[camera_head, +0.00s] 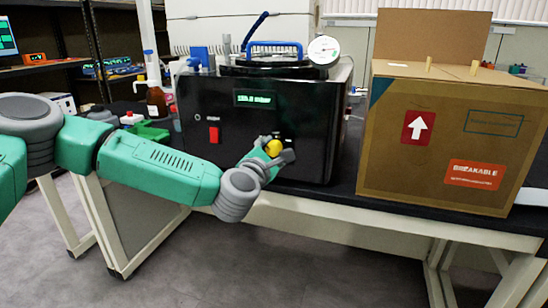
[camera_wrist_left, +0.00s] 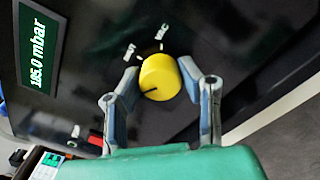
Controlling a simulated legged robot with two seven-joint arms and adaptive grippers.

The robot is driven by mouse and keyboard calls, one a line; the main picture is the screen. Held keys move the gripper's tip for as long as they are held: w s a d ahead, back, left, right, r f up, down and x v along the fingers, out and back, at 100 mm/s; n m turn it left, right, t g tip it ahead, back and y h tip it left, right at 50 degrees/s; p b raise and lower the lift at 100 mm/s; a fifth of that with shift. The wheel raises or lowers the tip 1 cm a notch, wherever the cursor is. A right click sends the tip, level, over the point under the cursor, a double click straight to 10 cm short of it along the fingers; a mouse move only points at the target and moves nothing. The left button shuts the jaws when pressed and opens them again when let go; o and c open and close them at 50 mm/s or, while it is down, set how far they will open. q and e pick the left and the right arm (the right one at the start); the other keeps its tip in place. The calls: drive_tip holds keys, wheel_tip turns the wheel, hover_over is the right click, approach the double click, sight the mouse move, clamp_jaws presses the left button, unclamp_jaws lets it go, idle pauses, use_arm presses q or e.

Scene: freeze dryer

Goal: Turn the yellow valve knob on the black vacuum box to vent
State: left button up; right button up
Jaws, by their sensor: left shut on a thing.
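The black vacuum box (camera_head: 215,112) stands on the bench in the middle of the head view. Its yellow valve knob (camera_head: 273,147) is low on the right of the front face. In the left wrist view the knob (camera_wrist_left: 161,78) carries a dark pointer line toward the lower left. Small labels stand above it, partly legible and tilted. My left gripper (camera_head: 272,150) is at the knob, with one finger on each side, shut on it. Its fingers also show in the left wrist view (camera_wrist_left: 162,88). The display (camera_wrist_left: 37,52) reads about 185.0 mbar. My right gripper is not in view.
A large cardboard box (camera_head: 440,140) marked breakable stands close to the right of the vacuum box. A pressure gauge (camera_head: 323,51) and blue handle (camera_head: 273,47) sit on top. A red switch (camera_head: 214,135) is left on the front. Bottles (camera_head: 156,101) stand to the left.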

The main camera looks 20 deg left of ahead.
use_arm(q)
drive_tip(key=shift+a+f+n, duration=0.15)
drive_tip(key=shift+f+n, duration=0.15)
drive_tip(key=shift+n, duration=0.2)
drive_tip(key=o, duration=1.1)
drive_tip(key=shift+w+f, duration=0.1)
drive_tip(key=shift+a, duration=0.1)
drive_tip(key=shift+s, duration=0.2)
drive_tip(key=s, duration=1.1)
drive_tip(key=shift+s+a, duration=0.25)
drive_tip(key=shift+s, duration=0.05)
